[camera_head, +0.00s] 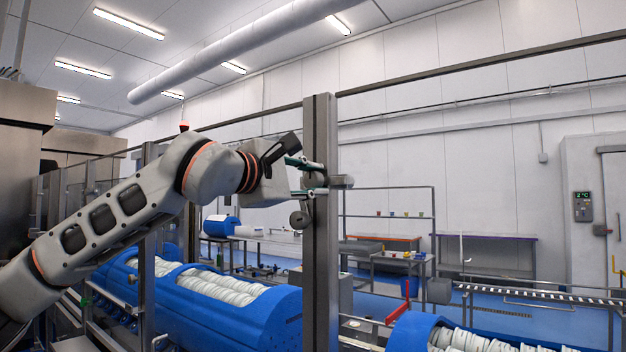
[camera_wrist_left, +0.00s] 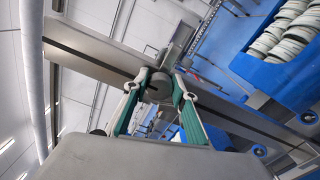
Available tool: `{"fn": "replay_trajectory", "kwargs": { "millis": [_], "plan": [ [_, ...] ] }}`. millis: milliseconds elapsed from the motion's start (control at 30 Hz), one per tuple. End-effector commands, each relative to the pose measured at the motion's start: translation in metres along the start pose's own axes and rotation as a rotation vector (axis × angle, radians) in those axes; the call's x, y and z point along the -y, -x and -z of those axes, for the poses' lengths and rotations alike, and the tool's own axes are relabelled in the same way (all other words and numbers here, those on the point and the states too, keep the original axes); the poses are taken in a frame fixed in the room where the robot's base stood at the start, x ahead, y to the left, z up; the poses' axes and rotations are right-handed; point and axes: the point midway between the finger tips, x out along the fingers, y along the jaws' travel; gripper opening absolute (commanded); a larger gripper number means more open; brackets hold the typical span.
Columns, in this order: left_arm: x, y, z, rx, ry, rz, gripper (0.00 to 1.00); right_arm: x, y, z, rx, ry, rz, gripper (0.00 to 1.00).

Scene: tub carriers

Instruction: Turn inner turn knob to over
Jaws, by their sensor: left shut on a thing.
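A grey metal post (camera_head: 321,235) stands upright in the middle of the head view. My left gripper (camera_head: 317,178) reaches it from the left, its two green-sided fingers one above the other at the post's near face. In the left wrist view, the fingers of my left gripper (camera_wrist_left: 160,86) are closed around a dark round turn knob (camera_wrist_left: 158,91) on the post (camera_wrist_left: 95,54). The fingers and post partly hide this knob. A second round grey knob (camera_head: 299,219) sits lower on the post, below the fingers. My right gripper is not in view.
A grey latch block (camera_head: 341,182) sticks out to the right of the post. A blue carrier with white tubs (camera_head: 243,307) lies behind, left of the post. Another tub carrier (camera_head: 408,332) is at lower right. A rail (camera_head: 480,67) runs right from the post top.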

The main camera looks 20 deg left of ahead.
Motion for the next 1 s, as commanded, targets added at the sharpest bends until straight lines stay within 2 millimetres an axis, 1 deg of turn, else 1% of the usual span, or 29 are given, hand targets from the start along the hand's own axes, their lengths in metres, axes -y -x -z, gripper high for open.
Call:
{"fn": "replay_trajectory", "kwargs": {
  "millis": [367, 400, 433, 467, 833, 933, 1000],
  "plan": [
    [0.001, 0.000, 0.000, 0.000, -0.006, 0.001, 0.05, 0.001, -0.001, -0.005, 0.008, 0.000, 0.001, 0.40],
    [0.001, 0.000, 0.000, 0.000, -0.006, 0.001, 0.31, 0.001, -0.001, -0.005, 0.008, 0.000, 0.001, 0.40],
    [0.001, 0.000, 0.000, 0.000, -0.006, 0.001, 0.39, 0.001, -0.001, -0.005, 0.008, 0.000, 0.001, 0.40],
    [0.001, 0.000, 0.000, 0.000, -0.006, 0.001, 0.43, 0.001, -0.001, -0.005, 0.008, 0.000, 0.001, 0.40],
    [0.000, 0.002, 0.000, 0.000, -0.004, 0.000, 0.43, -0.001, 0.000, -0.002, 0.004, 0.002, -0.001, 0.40],
    [-0.001, 0.010, 0.000, 0.002, -0.006, -0.002, 0.43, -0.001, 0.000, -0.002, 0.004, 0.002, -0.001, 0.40],
    [-0.001, 0.021, 0.000, 0.000, -0.006, -0.002, 0.43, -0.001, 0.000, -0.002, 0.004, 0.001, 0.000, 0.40]
  ]
}}
